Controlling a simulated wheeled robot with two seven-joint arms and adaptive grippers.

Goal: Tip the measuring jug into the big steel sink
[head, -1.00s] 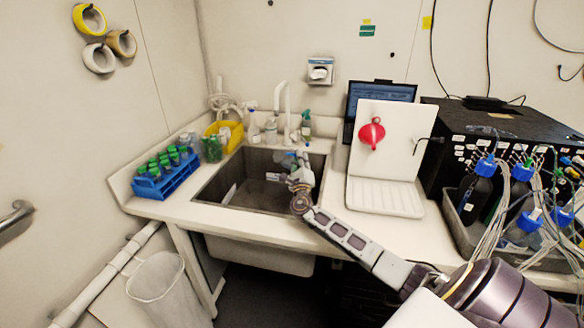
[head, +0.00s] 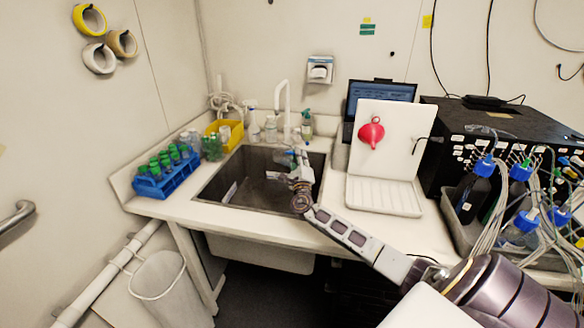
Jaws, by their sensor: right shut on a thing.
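The big steel sink (head: 240,193) is set into the white bench, left of the picture's middle. My right arm reaches in from the lower right, and my right gripper (head: 296,164) is over the right part of the basin. It is shut on a small, clear bluish vessel, which looks like the measuring jug (head: 283,158). The jug shows at the gripper's left side, over the sink, and seems tilted to the left. The gripper hides part of it, and I cannot see any liquid. My left gripper is not in view.
A white tap (head: 286,98) and several bottles stand behind the sink. A yellow bin (head: 230,128) and a blue rack of green-capped tubes (head: 168,179) are to the left. A white drying board with a red funnel (head: 371,132) stands to the right. A waste bin (head: 160,285) is below.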

